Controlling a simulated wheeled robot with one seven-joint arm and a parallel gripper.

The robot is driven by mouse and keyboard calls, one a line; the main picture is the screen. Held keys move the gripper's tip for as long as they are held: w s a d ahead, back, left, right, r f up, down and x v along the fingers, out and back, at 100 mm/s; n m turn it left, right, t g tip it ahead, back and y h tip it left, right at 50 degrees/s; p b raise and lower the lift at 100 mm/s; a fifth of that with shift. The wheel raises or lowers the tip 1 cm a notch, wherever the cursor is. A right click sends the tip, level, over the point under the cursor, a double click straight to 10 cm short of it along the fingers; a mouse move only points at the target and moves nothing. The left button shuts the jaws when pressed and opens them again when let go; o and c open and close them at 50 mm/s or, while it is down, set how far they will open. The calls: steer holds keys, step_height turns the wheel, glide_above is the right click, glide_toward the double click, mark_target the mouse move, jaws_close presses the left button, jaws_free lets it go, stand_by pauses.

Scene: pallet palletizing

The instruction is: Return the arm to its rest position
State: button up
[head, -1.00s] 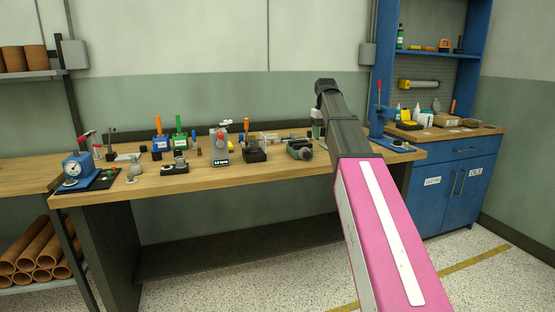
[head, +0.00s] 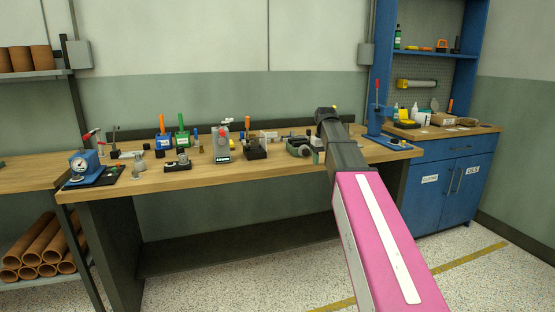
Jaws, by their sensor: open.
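My arm (head: 378,240) reaches up from the bottom right of the head view. It has a pink link with a white stripe, then a dark grey section (head: 345,150) ending in a rounded dark joint (head: 327,115). This end appears in front of the right part of the wooden workbench (head: 230,178). I cannot make out any gripper fingers; whatever lies beyond the dark joint is hidden or out of view. No object is visibly held.
The bench carries a blue gauge device (head: 84,165), a grey device (head: 222,145), a green-grey vise (head: 300,147) and a blue lever press (head: 379,125). A blue cabinet (head: 445,190) stands right. Cardboard tubes (head: 40,250) lie lower left. Speckled floor shows in front.

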steer(key=s+f+m, duration=0.1)
steer(key=s+f, duration=0.7)
steer(key=f, duration=0.4)
steer(key=s+f+m, duration=0.1)
steer(key=s+f, duration=0.7)
steer(key=f, duration=0.4)
steer(key=s+f+m, duration=0.1)
steer(key=s+f, duration=0.7)
steer(key=f, duration=0.4)
steer(key=shift+s+d, duration=0.2)
steer(key=shift+d, duration=0.2)
